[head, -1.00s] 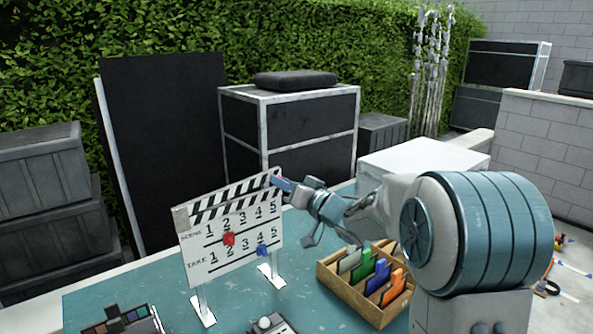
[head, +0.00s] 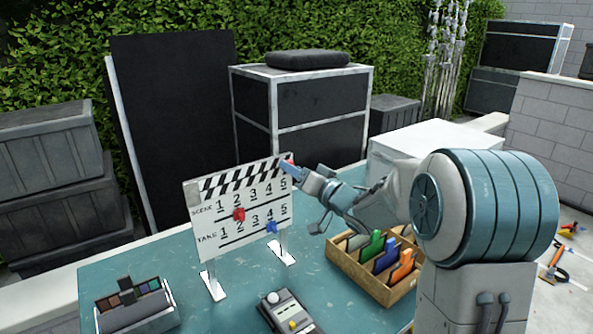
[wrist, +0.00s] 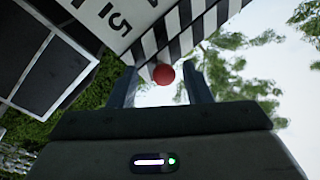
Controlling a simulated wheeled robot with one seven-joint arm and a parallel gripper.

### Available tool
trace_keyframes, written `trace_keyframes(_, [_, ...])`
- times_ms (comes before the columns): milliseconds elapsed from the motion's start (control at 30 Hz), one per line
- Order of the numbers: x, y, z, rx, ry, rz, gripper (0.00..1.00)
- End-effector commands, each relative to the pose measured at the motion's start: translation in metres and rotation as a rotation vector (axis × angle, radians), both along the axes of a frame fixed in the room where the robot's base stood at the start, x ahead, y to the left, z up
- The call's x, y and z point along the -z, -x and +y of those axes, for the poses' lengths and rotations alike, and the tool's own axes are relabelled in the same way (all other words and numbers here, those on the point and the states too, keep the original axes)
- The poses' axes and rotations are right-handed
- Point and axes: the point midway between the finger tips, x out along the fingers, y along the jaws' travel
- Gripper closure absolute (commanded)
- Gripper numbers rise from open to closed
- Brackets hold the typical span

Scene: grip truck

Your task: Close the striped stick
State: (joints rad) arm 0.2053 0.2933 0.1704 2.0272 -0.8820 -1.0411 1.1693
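The white clapperboard (head: 256,203) stands upright on two white feet on the teal table. Its black-and-white striped stick (head: 238,175) lies along the board's top edge, with no clear gap visible in the head view. In the wrist view the striped stick (wrist: 205,18) shows beside the board's own striped band, and a red ball (wrist: 164,74) is at the right end. My gripper (head: 291,167) is at the board's upper right corner. In the wrist view its two fingers (wrist: 160,88) are apart, one on each side of the red ball, with space between.
A wooden box (head: 372,278) of coloured cards stands right of the board, below my arm. A device with a knob (head: 288,311) and a palette case (head: 137,305) are at the table's front. A red marker (head: 239,214) and blue marker (head: 271,226) sit on the board.

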Motion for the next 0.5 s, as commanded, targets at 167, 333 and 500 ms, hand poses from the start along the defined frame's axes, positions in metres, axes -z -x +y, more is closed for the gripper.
trace_keyframes(167, [-0.001, 0.001, -0.001, 0.0, 0.0, -0.003, 0.55])
trace_keyframes(333, [0.001, 0.015, -0.014, 0.003, 0.001, -0.004, 0.55])
trace_keyframes(500, [0.006, 0.045, -0.038, 0.006, 0.001, -0.004, 0.55])
